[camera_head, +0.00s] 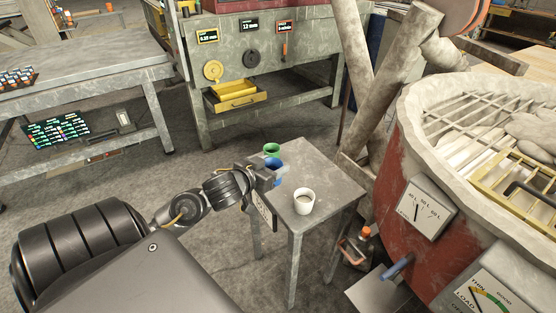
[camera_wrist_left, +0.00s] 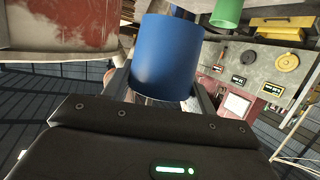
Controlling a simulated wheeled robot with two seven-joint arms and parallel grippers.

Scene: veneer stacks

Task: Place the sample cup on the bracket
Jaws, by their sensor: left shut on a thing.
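My left gripper (camera_head: 268,178) is shut on a blue cup (camera_head: 275,172) at the left edge of a small grey table (camera_head: 322,188). In the left wrist view the blue cup (camera_wrist_left: 168,55) stands between the two fingers (camera_wrist_left: 160,90). I cannot tell whether its base touches the table. A green cup (camera_head: 272,149) is just behind it and also shows in the wrist view (camera_wrist_left: 228,12). A white cup (camera_head: 304,202) stands upright on the table to the right. Which cup is the sample cup is not marked. I cannot pick out the bracket for certain. My right gripper is out of view.
A red drum (camera_head: 400,165) with gauges and a grated top stands close on the right. A small metal fixture with an orange knob (camera_head: 366,232) sits low beside it. A workbench (camera_head: 90,70) is at the left; a cabinet with a yellow drawer (camera_head: 238,98) is behind.

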